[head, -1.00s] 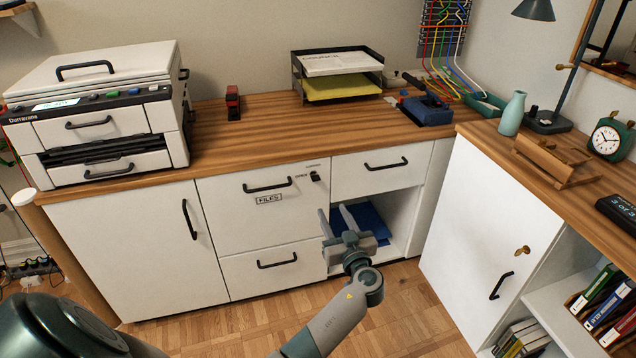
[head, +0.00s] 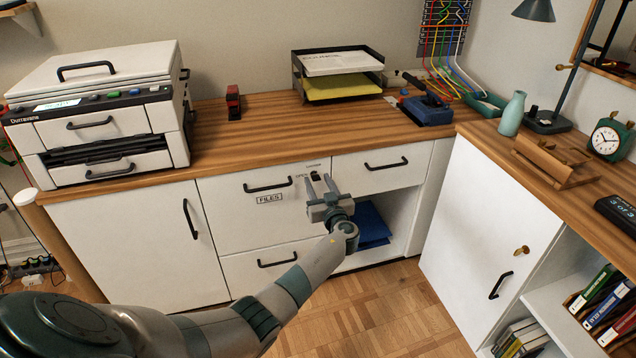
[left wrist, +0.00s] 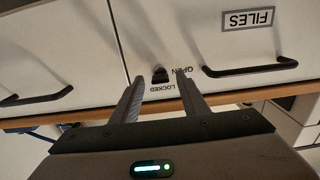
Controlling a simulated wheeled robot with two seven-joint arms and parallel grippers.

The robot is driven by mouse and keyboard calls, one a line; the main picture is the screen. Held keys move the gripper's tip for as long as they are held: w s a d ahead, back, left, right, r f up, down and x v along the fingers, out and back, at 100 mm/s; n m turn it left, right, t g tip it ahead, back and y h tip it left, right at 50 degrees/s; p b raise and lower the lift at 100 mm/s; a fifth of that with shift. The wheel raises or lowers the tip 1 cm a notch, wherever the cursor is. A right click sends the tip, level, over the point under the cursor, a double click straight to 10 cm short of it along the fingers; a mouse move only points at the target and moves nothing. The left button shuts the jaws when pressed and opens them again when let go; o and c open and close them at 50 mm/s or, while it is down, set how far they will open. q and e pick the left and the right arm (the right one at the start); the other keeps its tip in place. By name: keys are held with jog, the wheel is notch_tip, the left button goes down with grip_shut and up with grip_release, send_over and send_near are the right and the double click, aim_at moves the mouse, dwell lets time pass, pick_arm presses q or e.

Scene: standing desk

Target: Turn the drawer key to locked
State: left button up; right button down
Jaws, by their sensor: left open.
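The drawer key (head: 315,175) is a small black piece at the upper right of the white FILES drawer (head: 225,215), between small OPEN and LOCKED labels. In the left wrist view the key (left wrist: 160,75) shows upside down, with OPEN to its right and LOCKED below it. My left gripper (head: 319,182) is open, its two fingers pointing up toward the key. In the left wrist view the key lies beyond the fingertips, between their lines; the gripper (left wrist: 159,78) appears empty and apart from it. My right gripper is not in view.
The FILES drawer's black handle (head: 268,187) is left of the key, and another drawer handle (head: 386,164) is to the right. The wooden desktop edge (head: 290,158) runs just above. An open cubby with a blue item (head: 372,225) lies right of my gripper.

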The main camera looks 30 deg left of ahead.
pick_arm(q)
jog(key=shift+w+a, duration=0.2)
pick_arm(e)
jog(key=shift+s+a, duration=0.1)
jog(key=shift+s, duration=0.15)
pick_arm(q)
jog(key=shift+c, duration=0.6)
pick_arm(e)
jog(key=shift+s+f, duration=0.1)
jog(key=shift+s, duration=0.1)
pick_arm(q)
grip_shut()
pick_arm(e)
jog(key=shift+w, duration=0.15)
